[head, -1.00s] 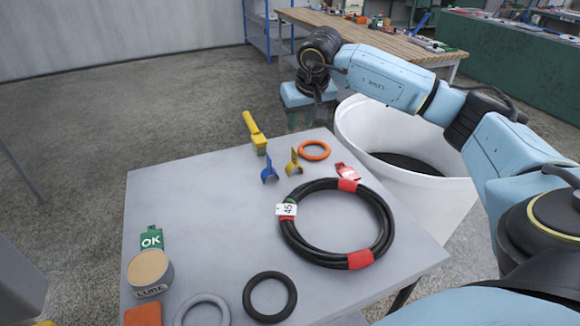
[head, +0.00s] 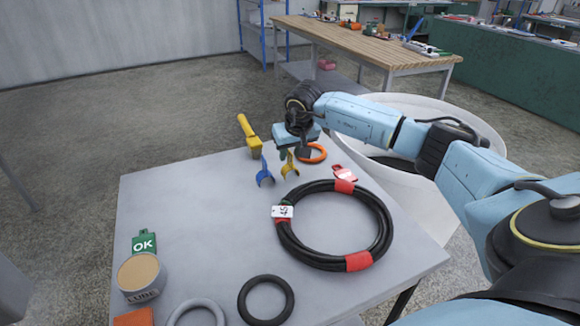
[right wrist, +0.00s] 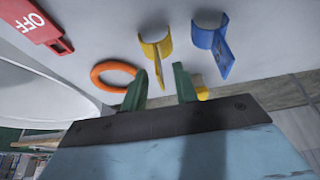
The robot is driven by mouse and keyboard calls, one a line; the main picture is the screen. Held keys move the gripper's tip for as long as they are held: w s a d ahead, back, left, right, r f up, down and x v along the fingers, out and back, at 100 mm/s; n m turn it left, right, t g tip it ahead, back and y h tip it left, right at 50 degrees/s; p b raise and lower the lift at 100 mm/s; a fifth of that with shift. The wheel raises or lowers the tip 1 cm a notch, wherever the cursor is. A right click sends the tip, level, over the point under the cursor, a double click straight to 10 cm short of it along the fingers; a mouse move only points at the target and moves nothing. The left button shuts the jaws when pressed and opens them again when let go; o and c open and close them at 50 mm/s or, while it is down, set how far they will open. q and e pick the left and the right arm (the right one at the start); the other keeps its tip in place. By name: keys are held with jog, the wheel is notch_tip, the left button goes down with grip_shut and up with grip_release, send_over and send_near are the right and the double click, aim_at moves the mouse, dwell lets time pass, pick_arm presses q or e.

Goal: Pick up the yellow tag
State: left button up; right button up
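I see no flat yellow piece that is clearly a tag. A small yellow clip-shaped piece (head: 290,165) lies on the grey table; in the right wrist view this yellow piece (right wrist: 157,54) has a curved end and a narrow stem. A longer yellow item (head: 249,136) lies at the table's far edge; I cannot tell which one is the tag. My right gripper (head: 303,152) is above the far edge, just beyond the clip-shaped piece. Its green fingers (right wrist: 160,86) are apart, with the stem showing between them, not gripped. My left gripper is out of view.
A blue clip (head: 265,173) and an orange ring (head: 313,154) lie close by the yellow piece. A red tag (head: 344,172) and a black hose coil (head: 285,238) are nearer. A white bin (head: 455,118) stands beyond the table (head: 190,205). The table's left middle is clear.

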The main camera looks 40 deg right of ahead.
grip_shut()
dwell(0.3)
